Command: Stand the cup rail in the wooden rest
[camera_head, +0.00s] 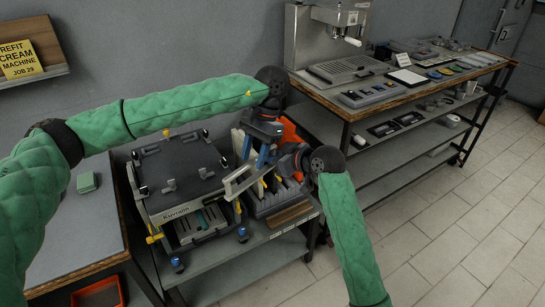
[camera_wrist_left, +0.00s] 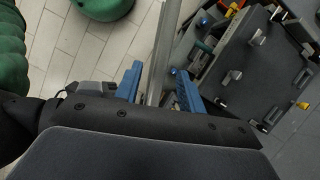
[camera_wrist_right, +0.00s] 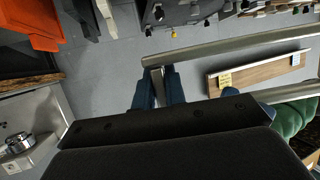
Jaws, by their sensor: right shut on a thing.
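The cup rail (camera_head: 239,181) is a pale metal frame, held tilted above the front right of the boiler machine. My right gripper (camera_wrist_right: 158,88) is shut on one of its bars; a long bar (camera_wrist_right: 240,46) of the rail runs off to the right in the right wrist view. My left gripper (camera_wrist_left: 158,88) has its blue fingers apart, with a metal bar (camera_wrist_left: 165,45) showing between them. In the head view the left gripper (camera_head: 262,150) is just above the rail. A brown wooden block (camera_head: 290,214), apparently the wooden rest, lies at the cart's front right, below the grippers.
The boiler machine (camera_head: 185,180) stands on the grey cart (camera_head: 255,262). A slotted rack (camera_head: 283,193) and orange bin (camera_head: 292,132) crowd the right side. A workbench (camera_head: 395,92) holds trays and parts. A side table (camera_head: 85,235) stands left. The floor at right is clear.

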